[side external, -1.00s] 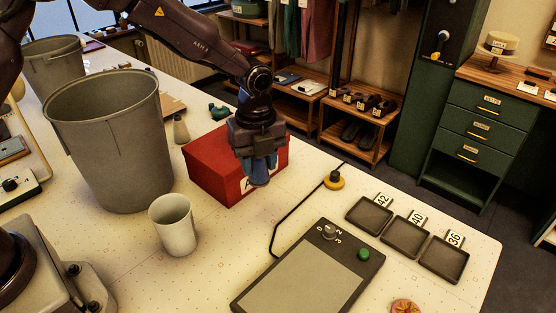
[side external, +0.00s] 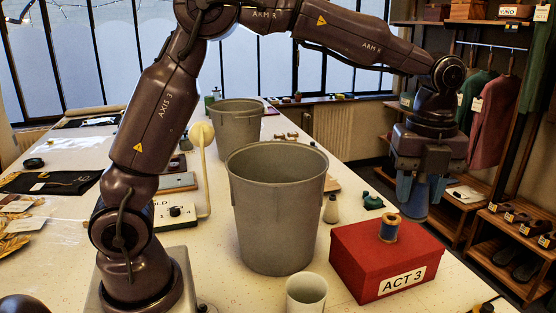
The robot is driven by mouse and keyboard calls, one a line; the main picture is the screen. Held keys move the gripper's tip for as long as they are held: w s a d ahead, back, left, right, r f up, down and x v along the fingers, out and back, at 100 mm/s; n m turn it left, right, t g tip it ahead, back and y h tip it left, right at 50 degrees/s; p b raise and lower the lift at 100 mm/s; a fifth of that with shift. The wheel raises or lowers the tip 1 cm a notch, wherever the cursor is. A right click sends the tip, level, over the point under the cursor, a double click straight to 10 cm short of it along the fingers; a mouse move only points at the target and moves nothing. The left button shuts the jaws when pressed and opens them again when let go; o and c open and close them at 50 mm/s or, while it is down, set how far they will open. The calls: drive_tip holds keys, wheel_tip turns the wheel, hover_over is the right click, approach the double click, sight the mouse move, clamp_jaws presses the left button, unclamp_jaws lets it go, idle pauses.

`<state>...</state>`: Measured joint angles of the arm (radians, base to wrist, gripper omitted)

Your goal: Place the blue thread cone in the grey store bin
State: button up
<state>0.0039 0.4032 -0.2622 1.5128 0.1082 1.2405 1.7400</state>
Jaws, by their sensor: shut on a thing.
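My gripper (side external: 420,190) is shut on the blue thread cone (side external: 414,204), which hangs between the blue-grey fingers. The fingers partly hide the cone. It is in the air, above and to the right of the red box in the picture. A large grey bin (side external: 277,205) stands on the table left of the red box, open at the top. A second grey bin (side external: 238,128) stands farther back. I cannot tell which one is the store bin. The inside floor of both bins is hidden.
A red box (side external: 388,262) marked ACT 3 carries a small blue thread spool (side external: 388,229). A pale cup (side external: 306,293) stands in front of the near bin.

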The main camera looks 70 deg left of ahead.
drive_tip(key=s+a+n, duration=0.2)
drive_tip(key=a+n, duration=1.6)
drive_tip(key=a, duration=0.1)
drive_tip(key=s+a+n, duration=0.6)
drive_tip(key=a+n, duration=0.2)
drive_tip(key=n, duration=0.2)
drive_tip(key=s+a+n, duration=0.5)
drive_tip(key=a+n, duration=0.4)
drive_tip(key=n, duration=0.1)
wheel_tip(320, 180, down, 28)
drive_tip(key=shift+s+d+f, duration=0.15)
drive_tip(key=shift+f, duration=0.15)
drive_tip(key=o, duration=1)
